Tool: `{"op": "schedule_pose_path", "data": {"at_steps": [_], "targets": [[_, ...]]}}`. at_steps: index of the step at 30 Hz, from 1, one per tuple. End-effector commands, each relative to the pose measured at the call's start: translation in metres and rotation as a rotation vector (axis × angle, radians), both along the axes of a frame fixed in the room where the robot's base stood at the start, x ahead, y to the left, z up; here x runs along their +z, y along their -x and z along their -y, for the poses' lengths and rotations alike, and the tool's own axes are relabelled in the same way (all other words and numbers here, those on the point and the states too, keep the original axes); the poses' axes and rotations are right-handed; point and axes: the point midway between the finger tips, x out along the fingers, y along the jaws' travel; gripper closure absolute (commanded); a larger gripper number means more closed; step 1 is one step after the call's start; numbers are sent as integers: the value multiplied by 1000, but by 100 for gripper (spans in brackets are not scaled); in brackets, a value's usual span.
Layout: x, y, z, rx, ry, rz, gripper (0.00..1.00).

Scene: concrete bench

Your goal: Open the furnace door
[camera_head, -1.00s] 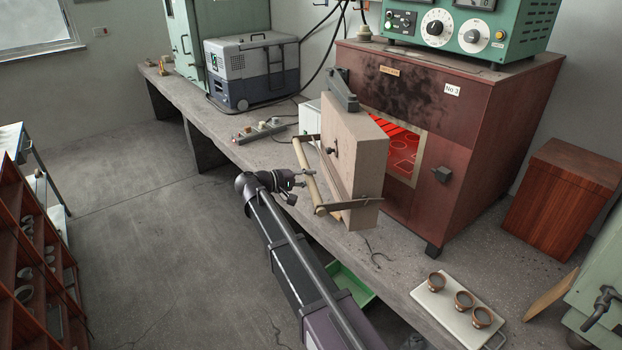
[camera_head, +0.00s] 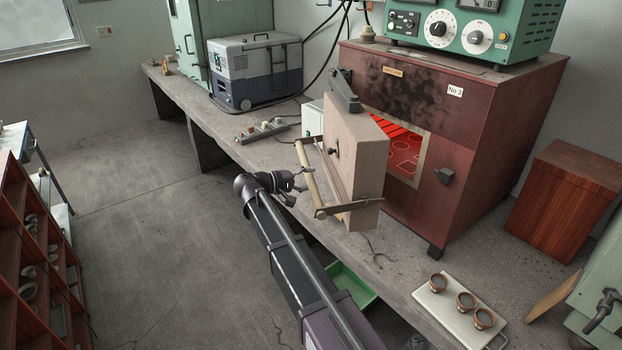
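The furnace (camera_head: 470,165) is a brown-red metal box on the bench, marked No 3. Its thick, pale door (camera_head: 357,160) stands swung well out to the left, and the glowing red interior (camera_head: 402,150) shows through the opening. A long bar handle (camera_head: 308,175) is on the door's outer face, held on two dark brackets. My gripper (camera_head: 299,190) is just left of the handle bar, seemingly apart from it. Its fingers look spread and empty, though they are small in the view. The door's hinge side is partly hidden.
A grey cool box (camera_head: 253,70) and a power strip (camera_head: 262,132) lie farther along the bench. A white tray (camera_head: 440,308) with three small cups is at the front right. A brown wooden block (camera_head: 560,200) stands right of the furnace.

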Motion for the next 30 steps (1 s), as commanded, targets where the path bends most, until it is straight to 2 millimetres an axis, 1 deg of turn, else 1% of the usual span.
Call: {"op": "schedule_pose_path", "data": {"at_steps": [30], "targets": [[8, 33, -38, 1, 0, 0, 28]]}}
